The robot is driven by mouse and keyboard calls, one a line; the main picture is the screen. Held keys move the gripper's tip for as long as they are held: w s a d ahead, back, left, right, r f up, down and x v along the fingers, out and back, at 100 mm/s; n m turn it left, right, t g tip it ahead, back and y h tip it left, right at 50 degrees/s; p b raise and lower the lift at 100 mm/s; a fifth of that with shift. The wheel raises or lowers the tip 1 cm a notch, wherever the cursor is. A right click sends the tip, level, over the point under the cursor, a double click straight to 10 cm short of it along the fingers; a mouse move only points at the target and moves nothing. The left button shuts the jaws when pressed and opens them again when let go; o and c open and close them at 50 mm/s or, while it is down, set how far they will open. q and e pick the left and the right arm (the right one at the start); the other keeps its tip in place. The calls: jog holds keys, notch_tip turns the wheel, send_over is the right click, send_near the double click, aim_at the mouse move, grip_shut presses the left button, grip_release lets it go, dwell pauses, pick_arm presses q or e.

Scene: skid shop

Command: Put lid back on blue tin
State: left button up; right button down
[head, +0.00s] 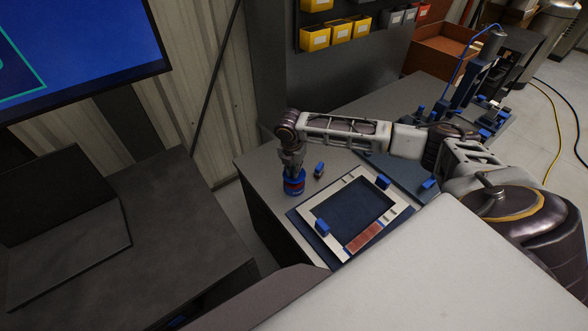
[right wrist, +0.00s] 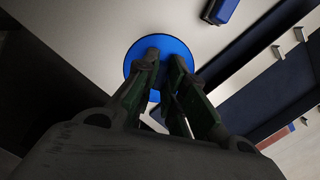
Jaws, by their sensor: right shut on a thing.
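The blue tin (head: 294,188), with a red band around its side, stands upright near the left edge of the grey bench. My right gripper (head: 292,170) points down right over it. In the right wrist view, a round blue disc (right wrist: 134,64), which looks like the lid, lies beneath my right gripper's fingertips (right wrist: 166,58). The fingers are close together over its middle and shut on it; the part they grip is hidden. I cannot tell whether the lid is seated on the tin or just above it. My left gripper is not in view.
A small blue block (head: 319,170) stands just right of the tin; it also shows in the right wrist view (right wrist: 221,10). A white-framed dark fixture (head: 338,193) with blue clamps lies to the right. The bench (head: 262,160) is bare left of the tin, near its edge.

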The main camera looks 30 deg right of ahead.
jog(key=shift+f+b, duration=0.55)
jog(key=shift+f, duration=1.1)
jog(key=shift+p, duration=1.15)
dwell(1.2)
jog(key=shift+f+p, duration=0.2)
jog(key=shift+p, duration=0.8)
dwell(2.0)
dwell(0.3)
jog(key=c, duration=1.4)
grip_release()
